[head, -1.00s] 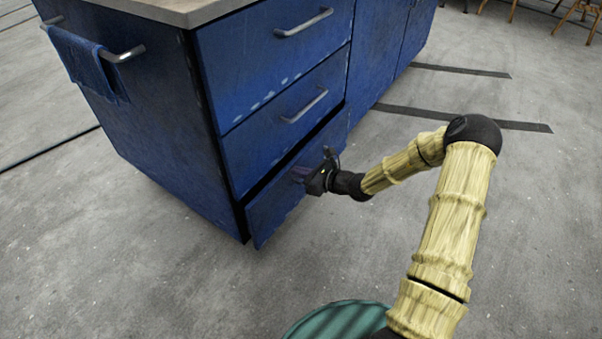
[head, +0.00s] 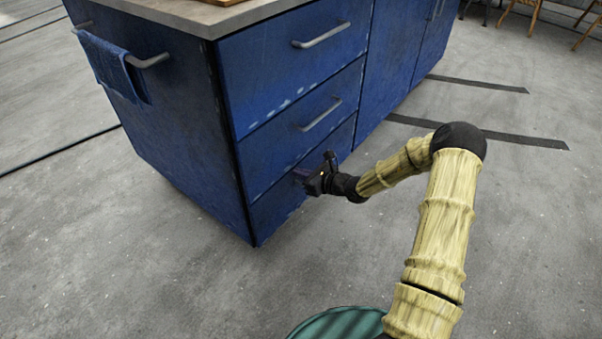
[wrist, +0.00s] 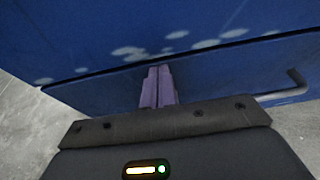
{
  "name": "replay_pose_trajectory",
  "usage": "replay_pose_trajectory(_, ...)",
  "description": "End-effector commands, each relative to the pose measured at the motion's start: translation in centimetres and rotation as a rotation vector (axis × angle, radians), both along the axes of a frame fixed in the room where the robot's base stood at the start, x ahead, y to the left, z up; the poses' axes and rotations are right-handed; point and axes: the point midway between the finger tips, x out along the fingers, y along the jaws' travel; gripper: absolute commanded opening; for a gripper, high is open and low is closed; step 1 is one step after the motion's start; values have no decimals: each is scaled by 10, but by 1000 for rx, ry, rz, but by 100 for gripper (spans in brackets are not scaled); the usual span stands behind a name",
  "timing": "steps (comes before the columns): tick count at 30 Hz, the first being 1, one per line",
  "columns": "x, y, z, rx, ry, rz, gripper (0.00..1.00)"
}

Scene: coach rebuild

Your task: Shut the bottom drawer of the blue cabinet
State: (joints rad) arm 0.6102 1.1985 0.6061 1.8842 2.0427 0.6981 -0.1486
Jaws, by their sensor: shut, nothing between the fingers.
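The blue cabinet (head: 180,130) stands at the upper left of the head view, with three drawers on its near face. Its bottom drawer (head: 272,212) looks flush with the drawers above it, with no open gap showing. My gripper (head: 303,177) is at the front of the bottom drawer, partly covering it. In the wrist view my purple fingers (wrist: 157,86) are together and empty, their tips at or very near the blue front. Whether they touch it I cannot tell. A grey handle (wrist: 297,80) shows at the right of the wrist view.
The middle drawer (head: 300,125) and top drawer (head: 290,60) are shut, with bar handles standing out. A blue towel (head: 112,68) hangs on a side rail. The grey floor (head: 520,230) to the right is clear, with dark strips (head: 480,85) on it.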

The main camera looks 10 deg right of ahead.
Motion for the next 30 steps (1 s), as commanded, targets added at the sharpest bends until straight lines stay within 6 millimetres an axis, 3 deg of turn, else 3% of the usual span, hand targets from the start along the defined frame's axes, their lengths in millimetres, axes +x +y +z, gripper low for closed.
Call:
replay_pose_trajectory(1,6,4,6,10,-13,-3,0)
replay_pose_trajectory(7,-4,-5,8,8,-9,3,0)
replay_pose_trajectory(18,-50,-60,21,3,-4,-2,0)
replay_pose_trajectory(24,-75,-81,31,2,-5,5,0)
replay_pose_trajectory(30,-87,-92,33,2,-5,7,0)
